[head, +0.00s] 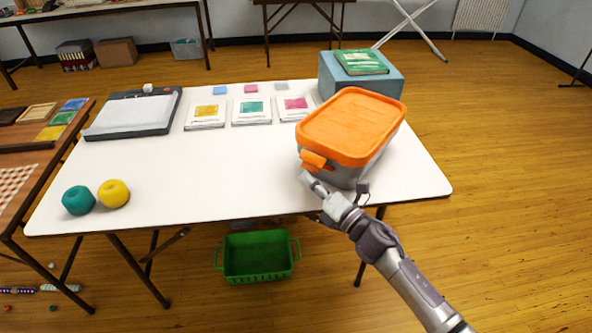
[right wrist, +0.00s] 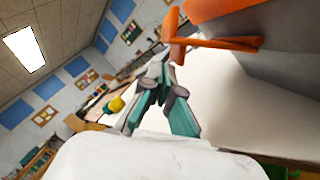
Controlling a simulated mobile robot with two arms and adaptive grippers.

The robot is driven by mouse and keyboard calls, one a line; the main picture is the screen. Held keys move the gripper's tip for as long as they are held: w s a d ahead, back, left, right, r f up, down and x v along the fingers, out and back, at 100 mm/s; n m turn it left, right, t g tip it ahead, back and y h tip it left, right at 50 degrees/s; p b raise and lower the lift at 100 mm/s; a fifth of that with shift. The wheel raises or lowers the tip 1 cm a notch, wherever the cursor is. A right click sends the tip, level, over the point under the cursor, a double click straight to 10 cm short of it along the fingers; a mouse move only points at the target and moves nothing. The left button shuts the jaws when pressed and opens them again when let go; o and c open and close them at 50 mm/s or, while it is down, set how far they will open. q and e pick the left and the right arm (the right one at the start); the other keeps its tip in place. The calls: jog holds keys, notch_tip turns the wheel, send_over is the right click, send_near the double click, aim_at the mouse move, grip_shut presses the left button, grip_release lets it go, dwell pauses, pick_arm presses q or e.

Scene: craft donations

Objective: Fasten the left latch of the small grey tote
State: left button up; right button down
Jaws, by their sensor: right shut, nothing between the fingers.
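The small grey tote (head: 368,170) stands on the white table near its right front edge, with an orange lid (head: 352,124) on top. An orange latch (head: 314,161) juts outward from the tote's left end, below the lid rim. In the right wrist view the latch (right wrist: 216,43) shows at the top, beside the tote's grey wall (right wrist: 285,73). My right gripper (head: 306,176) is shut and empty, its fingertips (right wrist: 164,68) just below the latch; I cannot tell whether they touch it. My left gripper is not in view.
Behind the tote is a blue-grey box (head: 388,86) with a green book (head: 361,62) on it. Teal yarn (head: 78,200) and yellow yarn (head: 113,193) lie at the front left. The table's middle is clear. A green crate (head: 257,277) stands on the floor.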

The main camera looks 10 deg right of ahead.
pick_arm(q)
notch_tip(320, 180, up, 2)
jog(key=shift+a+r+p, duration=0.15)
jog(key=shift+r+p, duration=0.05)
jog(key=shift+p, duration=0.55)
pick_arm(e)
jog(key=shift+d+r+m, duration=0.2)
jog(key=shift+r+m, duration=0.25)
jog(key=shift+m, duration=0.45)
jog(key=shift+w, duration=0.1)
